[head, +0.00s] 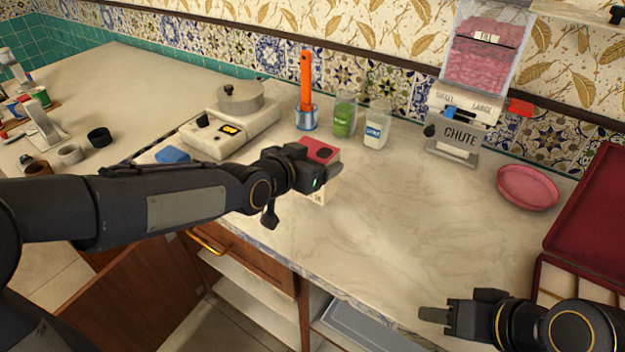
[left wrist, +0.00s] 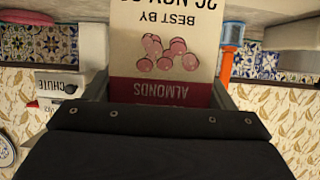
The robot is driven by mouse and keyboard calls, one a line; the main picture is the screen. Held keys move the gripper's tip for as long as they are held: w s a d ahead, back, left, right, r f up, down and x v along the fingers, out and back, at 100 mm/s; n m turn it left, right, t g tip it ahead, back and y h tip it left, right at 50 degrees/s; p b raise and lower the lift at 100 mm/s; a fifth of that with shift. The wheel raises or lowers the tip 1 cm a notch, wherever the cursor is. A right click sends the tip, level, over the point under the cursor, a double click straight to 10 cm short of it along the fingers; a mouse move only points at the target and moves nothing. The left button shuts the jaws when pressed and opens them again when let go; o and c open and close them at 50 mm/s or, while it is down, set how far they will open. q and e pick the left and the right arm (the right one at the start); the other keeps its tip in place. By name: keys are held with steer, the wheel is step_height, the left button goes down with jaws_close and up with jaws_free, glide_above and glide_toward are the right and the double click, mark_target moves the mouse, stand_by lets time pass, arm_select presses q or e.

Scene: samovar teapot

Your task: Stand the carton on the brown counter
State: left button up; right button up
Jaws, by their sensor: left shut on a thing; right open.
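The carton (head: 320,150) has a red top and a cream lower part. In the left wrist view the carton (left wrist: 165,60) shows the word ALMONDS and a best-by date upside down, with pink almonds printed between them. My left gripper (head: 312,178) is shut on it over the pale marble counter (head: 400,230) and hides much of it in the head view. I cannot tell whether its base touches the marble. A plain tan-beige counter (head: 130,75) lies at the left. My right gripper (head: 447,309) is open and empty at the lower right, by the marble's front edge.
A scale-like appliance with a pot (head: 240,95), an orange-handled tool (head: 306,85), a green jar (head: 344,115) and a white jar (head: 377,125) stand behind. A chute dispenser (head: 458,135), pink plate (head: 528,187) and red case (head: 600,215) are right. Cups and cans crowd the tan counter's left.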

arm_select(q)
steer(key=shift+w+a+f, duration=0.1)
steer(key=shift+w+f, duration=0.2)
steer(key=shift+w, duration=0.05)
arm_select(e)
steer(key=shift+f, duration=0.1)
arm_select(q)
steer(key=shift+f+b, duration=0.3)
steer(key=shift+f, duration=1.3)
arm_select(e)
steer(key=shift+f, duration=0.2)
arm_select(q)
steer(key=shift+f, duration=0.15)
arm_select(e)
steer(key=shift+f, duration=0.2)
arm_select(q)
steer(key=o, duration=1.2)
steer(key=shift+c, duration=0.2)
arm_select(e)
steer(key=shift+r, duration=0.15)
